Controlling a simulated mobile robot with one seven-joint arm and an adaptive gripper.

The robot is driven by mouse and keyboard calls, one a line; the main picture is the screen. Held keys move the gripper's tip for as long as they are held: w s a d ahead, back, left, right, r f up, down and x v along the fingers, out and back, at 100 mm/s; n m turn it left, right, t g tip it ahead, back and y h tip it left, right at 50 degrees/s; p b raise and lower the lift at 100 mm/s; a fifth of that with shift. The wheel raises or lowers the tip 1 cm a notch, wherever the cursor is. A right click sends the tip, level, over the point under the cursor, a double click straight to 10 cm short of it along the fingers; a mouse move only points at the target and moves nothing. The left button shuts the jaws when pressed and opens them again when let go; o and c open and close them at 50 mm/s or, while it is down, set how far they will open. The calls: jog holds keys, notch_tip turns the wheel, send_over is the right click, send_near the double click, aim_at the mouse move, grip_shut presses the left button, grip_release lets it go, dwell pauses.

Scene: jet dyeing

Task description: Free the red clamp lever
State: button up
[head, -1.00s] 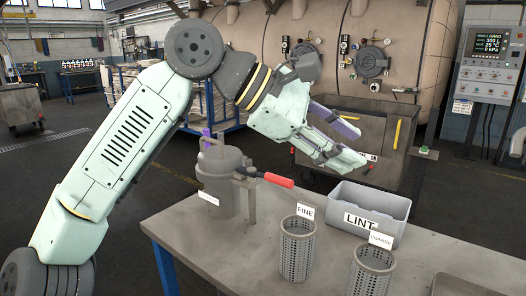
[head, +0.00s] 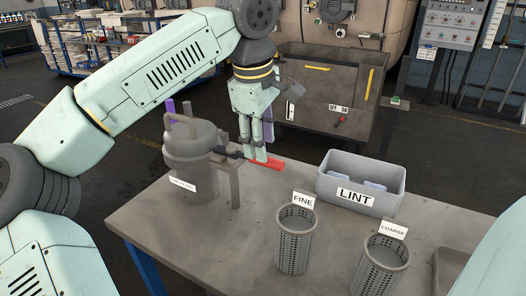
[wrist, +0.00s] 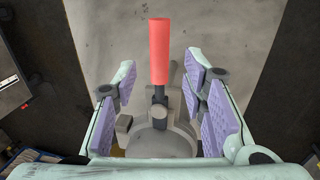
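The red clamp lever (head: 267,164) sticks out to the right from the clamp bracket beside a lidded grey canister (head: 190,160) on the table. Its red grip also shows upright in the middle of the wrist view (wrist: 160,50), with its dark shaft running down to the clamp. My gripper (head: 257,150) points down at the lever, its fingertips close to the grip. In the wrist view the purple-padded fingers are spread wide on either side of the lever, with a gap on both sides. Nothing is held.
A grey LINT bin (head: 360,198), a FINE mesh basket (head: 295,245) and a COARSE mesh basket (head: 380,270) stand on the table (head: 225,255) to the right and front. A dark metal tub (head: 305,110) stands behind the table. The table's front left is clear.

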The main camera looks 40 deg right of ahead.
jog(key=shift+w+d+f, duration=0.1)
jog(key=shift+d+f, duration=0.1)
jog(key=shift+f, duration=0.8)
jog(key=shift+w+d+f, duration=0.1)
jog(key=shift+d+f, duration=0.1)
jog(key=shift+f, duration=0.8)
jog(key=shift+c, duration=0.4)
grip_shut()
